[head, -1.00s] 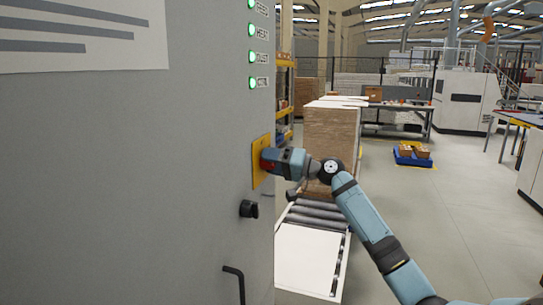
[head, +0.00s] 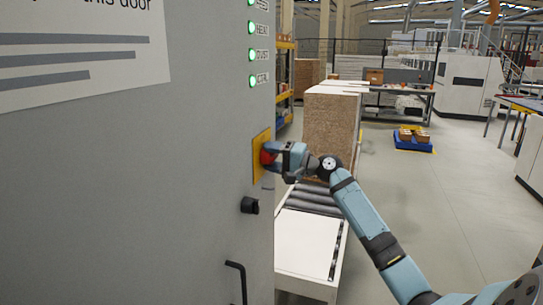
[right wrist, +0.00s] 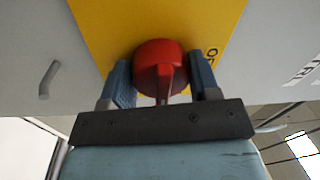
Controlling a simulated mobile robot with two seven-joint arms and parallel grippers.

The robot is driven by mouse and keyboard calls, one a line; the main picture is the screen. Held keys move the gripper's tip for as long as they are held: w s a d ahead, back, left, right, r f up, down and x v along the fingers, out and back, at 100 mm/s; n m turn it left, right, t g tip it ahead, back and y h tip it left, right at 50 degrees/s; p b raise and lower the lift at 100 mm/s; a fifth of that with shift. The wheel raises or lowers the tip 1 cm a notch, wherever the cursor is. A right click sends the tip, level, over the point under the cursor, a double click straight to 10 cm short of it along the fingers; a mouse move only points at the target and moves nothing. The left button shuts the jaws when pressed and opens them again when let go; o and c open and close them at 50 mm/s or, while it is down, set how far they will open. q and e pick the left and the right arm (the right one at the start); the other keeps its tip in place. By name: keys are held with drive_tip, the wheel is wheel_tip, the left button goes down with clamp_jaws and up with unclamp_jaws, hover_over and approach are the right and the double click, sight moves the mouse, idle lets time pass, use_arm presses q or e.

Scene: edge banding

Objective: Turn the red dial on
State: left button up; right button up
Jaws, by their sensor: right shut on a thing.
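The red dial (head: 267,157) sits on a yellow plate (head: 258,172) at the right edge of a grey cabinet face. My right gripper (head: 273,157) reaches it from the right, with its fingers around the dial. In the right wrist view the red dial (right wrist: 160,66) lies between the two blue fingers of my right gripper (right wrist: 161,80), which is shut on it. The dial's raised grip points down in that picture. Letters beside the dial on the yellow plate (right wrist: 100,25) are partly cut off. My left gripper is not in view.
Green lamps (head: 252,55) run up the cabinet (head: 130,200) above the plate. A black knob (head: 249,205) and a bent black handle (head: 238,280) stick out below it. A roller conveyor (head: 312,240) with stacked boards (head: 330,125) stands behind my right arm. Open floor lies to the right.

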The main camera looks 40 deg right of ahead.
drive_tip(key=o, duration=0.9)
drive_tip(key=shift+s+d+f, duration=0.1)
drive_tip(key=shift+s+d, duration=0.05)
drive_tip(key=shift+s, duration=0.05)
drive_tip(key=b+v, duration=0.3)
drive_tip(key=v, duration=1)
drive_tip(key=shift+s+d+b, duration=0.1)
drive_tip(key=shift+s+b, duration=0.1)
drive_tip(key=shift+b, duration=0.15)
